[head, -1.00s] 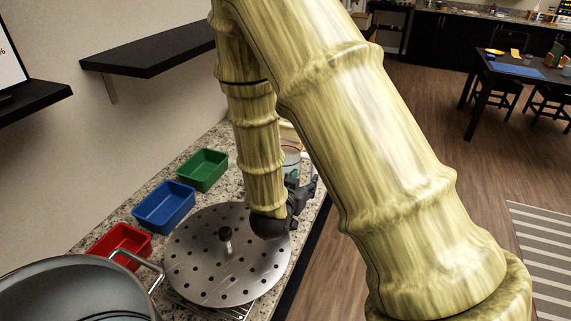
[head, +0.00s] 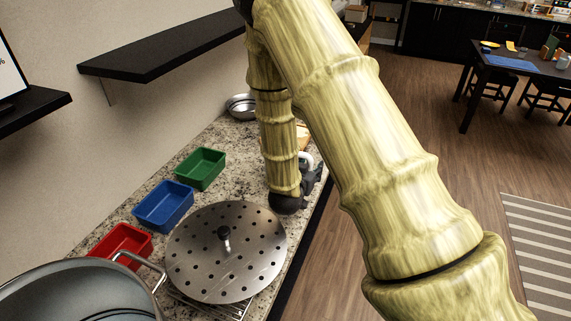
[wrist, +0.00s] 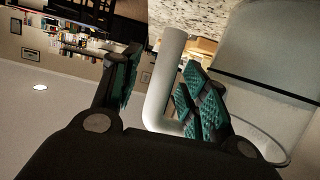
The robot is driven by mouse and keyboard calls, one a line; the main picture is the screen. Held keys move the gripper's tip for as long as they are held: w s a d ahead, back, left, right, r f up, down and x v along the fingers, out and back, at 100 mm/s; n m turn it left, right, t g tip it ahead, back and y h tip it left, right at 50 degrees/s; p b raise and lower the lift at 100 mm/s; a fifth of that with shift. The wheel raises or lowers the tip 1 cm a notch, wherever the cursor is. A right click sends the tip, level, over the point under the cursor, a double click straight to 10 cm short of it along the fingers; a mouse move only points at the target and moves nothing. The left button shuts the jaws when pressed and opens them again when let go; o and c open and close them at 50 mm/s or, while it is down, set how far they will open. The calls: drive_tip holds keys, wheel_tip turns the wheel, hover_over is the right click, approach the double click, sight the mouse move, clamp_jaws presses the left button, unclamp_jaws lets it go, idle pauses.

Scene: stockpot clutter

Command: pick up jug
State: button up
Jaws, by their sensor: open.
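The jug shows in the wrist view as a clear, rounded body (wrist: 262,100) at the right with a white, bent handle (wrist: 166,75). My gripper (wrist: 160,92) is open, with one teal-padded finger on each side of the handle. I cannot tell whether either finger touches it. In the head view my gripper (head: 312,180) is low over the counter near its right edge. A small white part of the jug (head: 305,158) shows just beyond it. My arm hides most of the rest.
Green (head: 201,169), blue (head: 164,206) and red (head: 121,244) bins stand along the wall side. A perforated metal disc (head: 205,275) lies in front of my gripper. A large pot (head: 60,285) is at the near left. A metal bowl (head: 240,104) stands farther back. A black shelf (head: 160,45) juts out above.

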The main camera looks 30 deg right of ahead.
drive_tip(key=shift+c, duration=0.2)
clamp_jaws()
drive_tip(key=shift+w+r, duration=0.15)
drive_tip(key=shift+r, duration=0.05)
idle(0.4)
